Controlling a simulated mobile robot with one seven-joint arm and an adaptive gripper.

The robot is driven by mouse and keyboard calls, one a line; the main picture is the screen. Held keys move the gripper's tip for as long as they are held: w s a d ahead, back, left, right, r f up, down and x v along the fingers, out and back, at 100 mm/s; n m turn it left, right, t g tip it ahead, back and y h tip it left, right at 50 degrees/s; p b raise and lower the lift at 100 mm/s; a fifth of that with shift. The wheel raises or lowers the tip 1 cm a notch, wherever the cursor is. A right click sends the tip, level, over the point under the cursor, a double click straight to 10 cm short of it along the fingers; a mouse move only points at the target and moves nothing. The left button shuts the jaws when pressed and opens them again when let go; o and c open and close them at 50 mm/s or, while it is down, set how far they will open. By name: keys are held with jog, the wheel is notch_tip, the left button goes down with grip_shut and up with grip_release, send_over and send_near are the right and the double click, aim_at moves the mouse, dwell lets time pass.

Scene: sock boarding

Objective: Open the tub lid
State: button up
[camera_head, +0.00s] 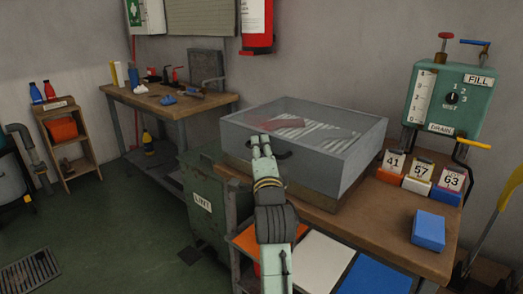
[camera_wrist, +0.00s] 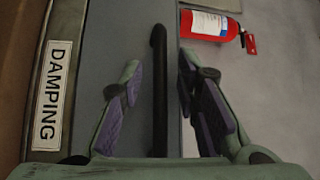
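The tub (camera_head: 335,167) is a grey box on the wooden bench. Its see-through lid (camera_head: 335,115) lies flat over the top, and red and white shapes show through it. A dark curved handle (camera_head: 284,155) is on the tub's front side. My gripper (camera_head: 261,140) is at this front, partly covering the handle. In the wrist view, the dark handle bar (camera_wrist: 158,90) runs between the two fingers of my gripper (camera_wrist: 162,78). The fingers are apart, with gaps on both sides of the bar. A DAMPING label (camera_wrist: 51,90) is left of them.
Numbered boxes (camera_head: 419,178) and a blue block (camera_head: 428,230) stand on the bench right of the tub. A green LINT bin (camera_head: 207,207) is left of my arm. A red extinguisher (camera_head: 257,25) hangs on the back wall.

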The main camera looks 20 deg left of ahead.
jog(key=shift+c, duration=0.2)
grip_shut()
dwell(0.6)
